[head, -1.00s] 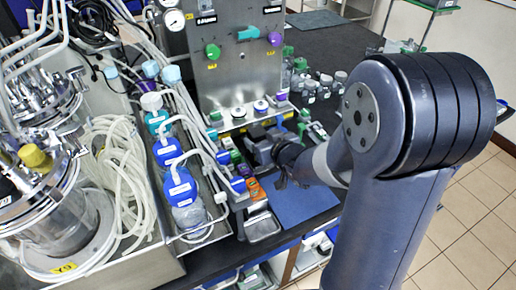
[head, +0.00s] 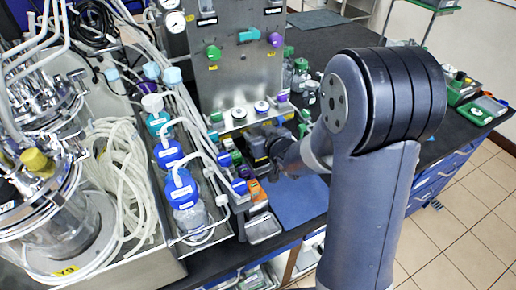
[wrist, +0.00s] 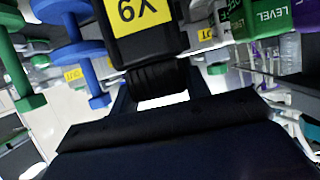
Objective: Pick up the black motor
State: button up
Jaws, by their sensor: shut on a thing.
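The black motor (wrist: 155,80) is at the top middle of the wrist view, a dark body with a ribbed lower part and a yellow label (wrist: 128,14) that appears upside down. In the head view it seems to be the dark block (head: 257,147) below the steel control panel. My gripper (head: 270,154) is there, partly hidden behind my own wrist, and it is shut on the motor. The dark edge across the lower wrist view hides what lies below. I cannot tell whether the motor touches anything beneath it.
The steel panel (head: 238,80) stands close behind the gripper. Blue-capped bottles (head: 182,190) with tubing stand to the left. A blue mat (head: 300,203) lies in front on the black bench. Small vials and an orange box (head: 258,194) are close by. Bench at the right is clearer.

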grip_shut()
dwell(0.3)
jog(key=shift+r, duration=0.15)
